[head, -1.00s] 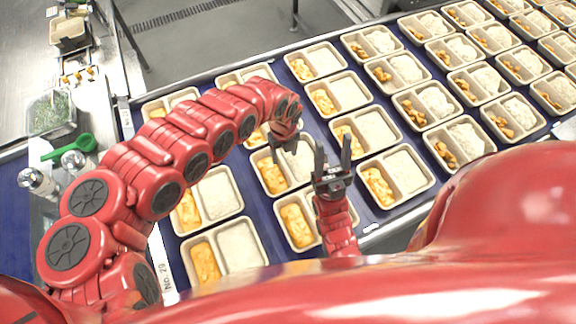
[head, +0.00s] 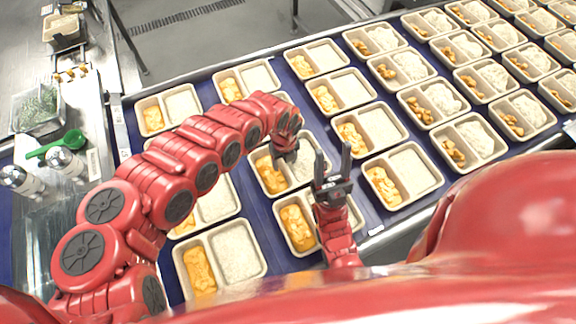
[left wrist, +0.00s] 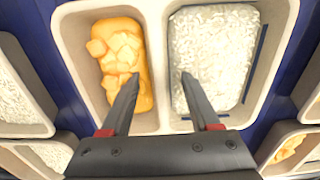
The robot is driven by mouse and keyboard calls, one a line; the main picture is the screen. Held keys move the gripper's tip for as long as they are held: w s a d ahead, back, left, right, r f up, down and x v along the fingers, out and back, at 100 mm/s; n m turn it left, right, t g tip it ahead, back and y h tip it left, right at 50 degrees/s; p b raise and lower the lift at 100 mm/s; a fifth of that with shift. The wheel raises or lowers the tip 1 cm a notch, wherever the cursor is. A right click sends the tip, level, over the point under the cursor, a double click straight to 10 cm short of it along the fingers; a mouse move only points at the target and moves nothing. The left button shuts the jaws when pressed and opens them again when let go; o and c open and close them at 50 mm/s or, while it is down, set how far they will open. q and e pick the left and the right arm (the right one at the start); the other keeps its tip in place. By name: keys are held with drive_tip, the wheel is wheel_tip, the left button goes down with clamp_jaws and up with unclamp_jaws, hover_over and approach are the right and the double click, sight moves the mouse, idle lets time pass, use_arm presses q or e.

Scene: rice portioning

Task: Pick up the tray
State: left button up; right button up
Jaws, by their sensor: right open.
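Beige two-compartment trays hold orange curry chunks on one side and white rice on the other. My left gripper (head: 287,156) is over one such tray (head: 286,188) in the middle of the blue table. In the left wrist view my left gripper (left wrist: 158,78) is open and empty, its fingers apart above that tray's divider (left wrist: 155,45). One finger is over the curry, the other at the rice's edge; I cannot tell whether they touch the tray. My right gripper (head: 333,168) is open and empty, pointing up near the front trays.
Rows of similar trays cover the blue table (head: 232,112) with narrow gaps between them. On the left stand a container of greens (head: 40,108), a green spoon (head: 58,145) and shakers (head: 22,181) on a metal counter.

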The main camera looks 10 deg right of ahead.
sight(284, 163)
use_arm(q)
clamp_jaws()
wheel_tip(284, 163, up, 9)
drive_tip(key=p, duration=0.6)
drive_tip(key=shift+f, duration=0.2)
drive_tip(key=shift+r, duration=0.4)
drive_tip(key=shift+f+b, duration=0.2)
drive_tip(key=shift+b, duration=0.15)
drive_tip(key=shift+f+b, duration=1.65)
drive_tip(key=shift+f, duration=0.3)
